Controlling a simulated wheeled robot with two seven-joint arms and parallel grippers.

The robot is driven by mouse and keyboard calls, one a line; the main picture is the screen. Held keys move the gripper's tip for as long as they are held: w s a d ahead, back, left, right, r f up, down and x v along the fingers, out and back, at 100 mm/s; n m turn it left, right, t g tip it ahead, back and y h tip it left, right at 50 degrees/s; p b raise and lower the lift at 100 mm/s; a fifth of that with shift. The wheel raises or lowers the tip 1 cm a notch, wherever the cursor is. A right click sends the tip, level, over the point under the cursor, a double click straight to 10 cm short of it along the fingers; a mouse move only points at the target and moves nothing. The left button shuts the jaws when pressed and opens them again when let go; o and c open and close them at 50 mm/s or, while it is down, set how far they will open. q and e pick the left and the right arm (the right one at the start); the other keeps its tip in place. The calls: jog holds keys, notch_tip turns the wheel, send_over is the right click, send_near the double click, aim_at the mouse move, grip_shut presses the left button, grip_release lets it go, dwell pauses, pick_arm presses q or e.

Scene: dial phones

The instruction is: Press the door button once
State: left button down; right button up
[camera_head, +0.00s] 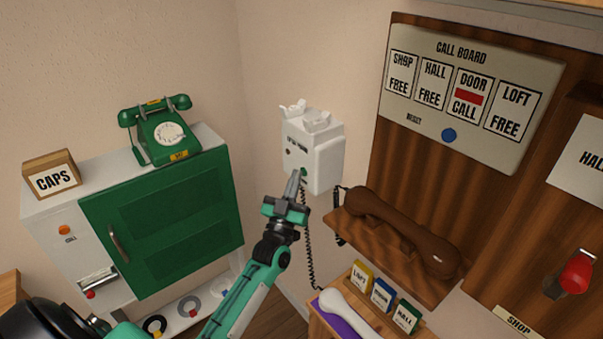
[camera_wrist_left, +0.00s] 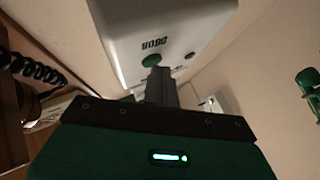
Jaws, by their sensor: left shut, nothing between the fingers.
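The door phone is a white box (camera_head: 324,160) on the wall near the corner, with an empty-looking cradle on top. A green button (camera_head: 303,172) sits low on its front. In the left wrist view the green button (camera_wrist_left: 151,60) is beside the upside-down word DOOR on the white box (camera_wrist_left: 165,30). My left gripper (camera_head: 295,178) is shut and empty, its tips right at the green button. In the wrist view the shut fingers (camera_wrist_left: 161,84) overlap the button's lower edge; I cannot tell whether they touch it.
The call board (camera_head: 455,145) shows DOOR CALL with a red bar; the other panels read FREE. A brown handset (camera_head: 400,225) rests on a wooden shelf to the right. A coiled cord (camera_head: 307,250) hangs below the box. A green dial phone (camera_head: 165,138) stands on the left cabinet.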

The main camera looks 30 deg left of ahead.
pick_arm(q)
jog(key=shift+s+a, duration=0.1)
jog(key=shift+s, duration=0.05)
jog(key=s+a+p, duration=0.2)
jog(key=s, duration=0.3)
jog(key=shift+s+a, duration=0.2)
jog(key=shift+s, duration=0.2)
dwell(0.6)
dwell(0.4)
